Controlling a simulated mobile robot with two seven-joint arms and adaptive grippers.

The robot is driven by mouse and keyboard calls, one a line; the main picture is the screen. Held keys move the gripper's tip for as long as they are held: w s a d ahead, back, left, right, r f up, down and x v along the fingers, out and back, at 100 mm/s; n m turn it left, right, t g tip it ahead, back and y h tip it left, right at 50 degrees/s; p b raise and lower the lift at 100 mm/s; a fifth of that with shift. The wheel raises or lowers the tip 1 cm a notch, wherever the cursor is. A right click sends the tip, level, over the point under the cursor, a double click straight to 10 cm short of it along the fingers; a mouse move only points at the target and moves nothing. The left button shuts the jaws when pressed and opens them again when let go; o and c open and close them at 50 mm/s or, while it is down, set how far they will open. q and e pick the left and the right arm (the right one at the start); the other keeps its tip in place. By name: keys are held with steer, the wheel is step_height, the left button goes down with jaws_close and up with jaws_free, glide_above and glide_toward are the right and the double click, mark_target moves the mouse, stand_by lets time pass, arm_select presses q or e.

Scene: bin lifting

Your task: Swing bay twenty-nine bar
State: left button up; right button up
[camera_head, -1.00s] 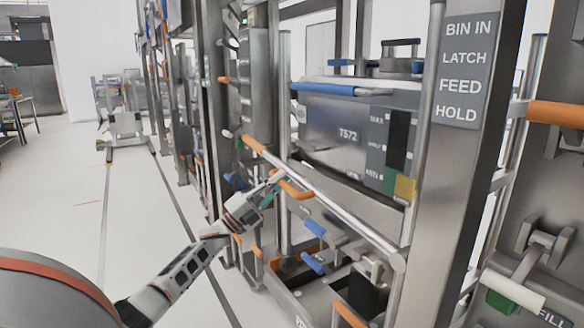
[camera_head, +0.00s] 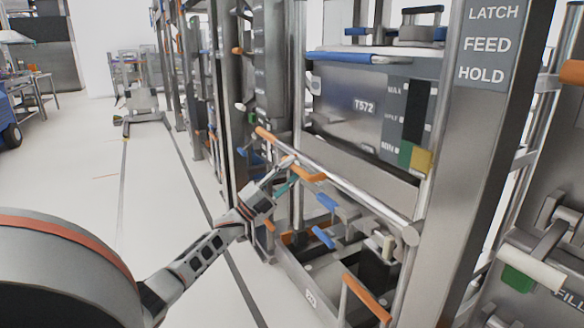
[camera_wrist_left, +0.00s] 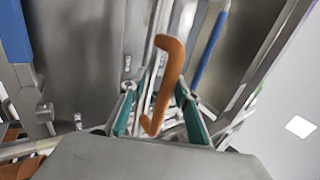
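A silver bar (camera_head: 345,188) with an orange end slants across the front of the bay under the bin marked T572 (camera_head: 345,105). An orange handle (camera_head: 312,177) sticks out from the bar. A small tag, seemingly 29 (camera_head: 310,299), is on the low frame rail. My left gripper (camera_head: 287,174) is at the orange handle. In the left wrist view the handle (camera_wrist_left: 168,75) runs between the two teal-padded fingers of the gripper (camera_wrist_left: 160,108). The fingers are apart, with gaps beside the handle. My right gripper is out of view.
A steel post with a sign (camera_head: 487,45) stands right of the bay. Blue handles (camera_head: 325,236) and another orange handle (camera_head: 367,298) sit low inside the bay. The white floor (camera_head: 150,210) to the left is clear.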

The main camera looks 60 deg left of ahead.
arm_select(q)
steer(key=shift+r, duration=0.25)
steer(key=v, duration=1.2)
stand_by(0.6)
